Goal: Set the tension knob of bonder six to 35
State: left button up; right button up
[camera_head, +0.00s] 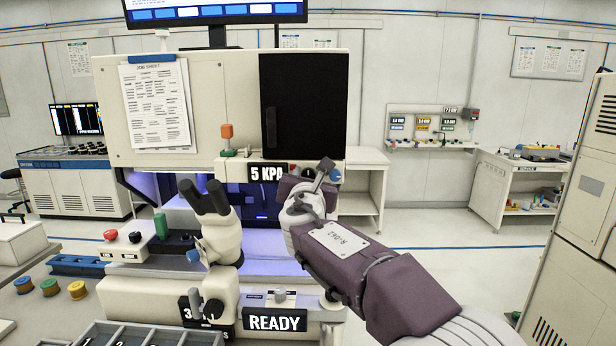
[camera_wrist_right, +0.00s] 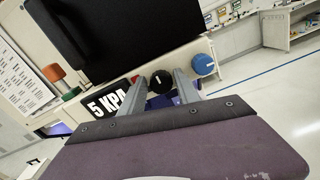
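My right gripper (camera_head: 322,172) is raised in front of the bonder (camera_head: 205,105), beside its "5 KPA" label (camera_head: 268,173). In the right wrist view its two fingers (camera_wrist_right: 162,84) are apart, with a dark round knob (camera_wrist_right: 161,81) with a light mark showing between their tips. I cannot tell whether they touch it. A blue knob (camera_wrist_right: 203,65) is just right of the fingers; it also shows in the head view (camera_head: 335,176). Another black knob (camera_head: 213,309) is low on the bonder, partly covering a display that starts with "3". No label naming a tension knob is readable. My left gripper is out of view.
A dark panel (camera_head: 304,105) is above the gripper. The microscope (camera_head: 220,235) stands left of my right arm, with a "READY" sign (camera_head: 275,320) below. Spools (camera_head: 50,288) and a compartment tray (camera_head: 130,336) are at front left. Open floor (camera_head: 450,265) lies to the right.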

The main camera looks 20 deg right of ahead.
grip_shut()
